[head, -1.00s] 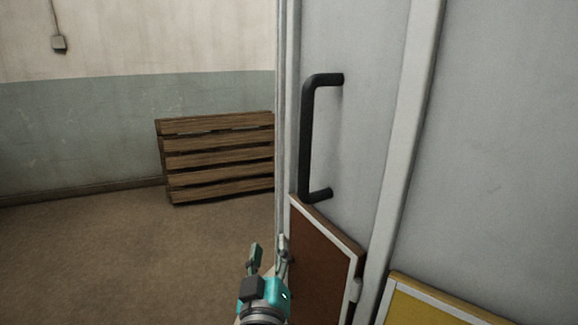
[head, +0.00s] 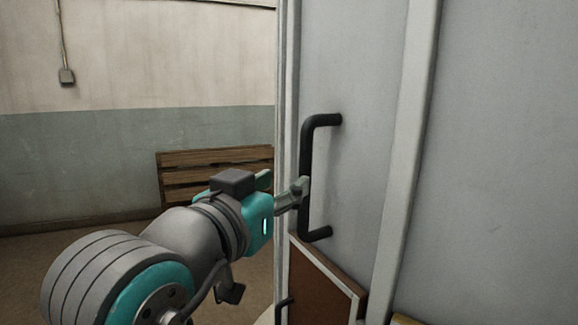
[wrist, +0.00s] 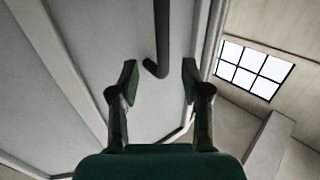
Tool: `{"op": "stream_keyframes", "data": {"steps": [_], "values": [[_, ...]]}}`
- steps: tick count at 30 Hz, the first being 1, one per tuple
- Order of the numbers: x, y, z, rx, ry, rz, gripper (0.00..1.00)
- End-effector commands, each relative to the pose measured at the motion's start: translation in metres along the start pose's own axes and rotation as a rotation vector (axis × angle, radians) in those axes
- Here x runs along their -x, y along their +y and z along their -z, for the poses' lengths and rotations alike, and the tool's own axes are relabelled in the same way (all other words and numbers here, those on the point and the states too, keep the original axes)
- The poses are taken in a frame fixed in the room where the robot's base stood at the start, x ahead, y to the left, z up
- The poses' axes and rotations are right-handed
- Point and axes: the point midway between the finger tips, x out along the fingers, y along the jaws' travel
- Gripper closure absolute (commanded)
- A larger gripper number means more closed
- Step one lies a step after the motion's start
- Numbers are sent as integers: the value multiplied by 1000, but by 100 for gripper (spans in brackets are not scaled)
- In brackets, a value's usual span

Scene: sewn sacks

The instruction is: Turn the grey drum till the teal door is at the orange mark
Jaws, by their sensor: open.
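The grey drum (head: 360,170) fills the right side of the head view, with pale upright ribs. A black bar handle (head: 307,150) stands upright on it. My gripper (head: 283,184) is open at the handle's lower half; one finger overlaps the bar in the head view. In the wrist view, the handle (wrist: 161,35) shows between the two spread fingers of my gripper (wrist: 160,78), its lower end bending to the drum. I cannot tell if a finger touches it. A brown panel (head: 325,288) with a white frame sits below the handle. No teal door or orange mark is in view.
A wooden pallet (head: 190,165) leans on the wall at the back left, partly behind my arm. The floor at left is open. A window (wrist: 252,70) shows in the wrist view.

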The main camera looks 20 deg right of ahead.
Motion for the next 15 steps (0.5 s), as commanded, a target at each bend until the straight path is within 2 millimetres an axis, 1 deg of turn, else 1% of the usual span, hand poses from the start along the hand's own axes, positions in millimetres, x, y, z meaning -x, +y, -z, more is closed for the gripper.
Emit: {"op": "stream_keyframes", "data": {"steps": [9,15], "values": [[-54,1,0,3,0,-5,53],[-84,0,0,3,1,-2,53]]}}
